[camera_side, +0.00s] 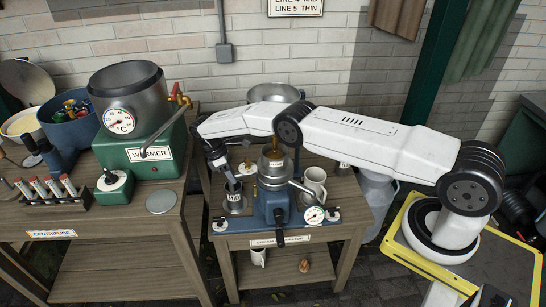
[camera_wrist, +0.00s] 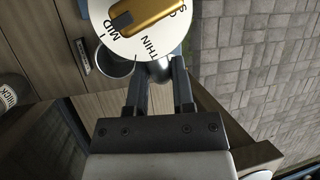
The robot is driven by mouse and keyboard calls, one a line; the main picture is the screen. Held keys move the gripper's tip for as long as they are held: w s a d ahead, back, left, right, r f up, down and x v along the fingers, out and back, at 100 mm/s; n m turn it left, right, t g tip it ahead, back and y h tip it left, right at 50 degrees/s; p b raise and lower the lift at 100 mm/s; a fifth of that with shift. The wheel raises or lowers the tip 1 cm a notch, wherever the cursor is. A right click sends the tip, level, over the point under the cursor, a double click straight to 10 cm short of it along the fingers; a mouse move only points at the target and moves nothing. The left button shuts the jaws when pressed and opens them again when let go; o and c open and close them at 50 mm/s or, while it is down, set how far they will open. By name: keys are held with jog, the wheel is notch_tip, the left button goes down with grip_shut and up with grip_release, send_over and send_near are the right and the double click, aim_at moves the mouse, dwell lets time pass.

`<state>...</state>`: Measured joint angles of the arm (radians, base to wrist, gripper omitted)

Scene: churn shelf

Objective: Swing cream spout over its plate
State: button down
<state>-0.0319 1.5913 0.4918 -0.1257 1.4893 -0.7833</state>
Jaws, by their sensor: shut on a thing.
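The separator (camera_side: 272,205) stands on the right-hand table, with a blue body, a metal bowl on top and a round gauge (camera_side: 314,215) at its front. My gripper (camera_side: 231,183) points down at its left side, just above a small metal cup (camera_side: 236,206). In the wrist view my gripper (camera_wrist: 161,86) is shut on a rounded metal part (camera_wrist: 160,70), seemingly the cream spout; its shape is mostly hidden. Beyond the fingers is a white dial (camera_wrist: 133,47) lettered MID and THIN, with a brass pointer (camera_wrist: 137,15) across it. An open metal cup (camera_wrist: 113,62) is left of the fingers.
A white mug (camera_side: 315,181) stands right of the separator. The left table holds a green warmer (camera_side: 140,150), a rack of tubes (camera_side: 50,190) and a flat disc (camera_side: 161,201). A wall sign (camera_side: 296,7) reads LINE 5 THIN. A jar marked THICK (camera_wrist: 9,92) is at the wrist view's left.

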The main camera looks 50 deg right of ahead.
jog(key=shift+w+d, duration=0.1)
dwell(0.4)
jog(key=shift+c, duration=2.4)
grip_release()
jog(key=shift+r, duration=0.15)
jog(key=shift+r, duration=1.45)
jog(key=s+r, duration=1)
jog(key=s, duration=0.4)
jog(key=shift+c, duration=0.3)
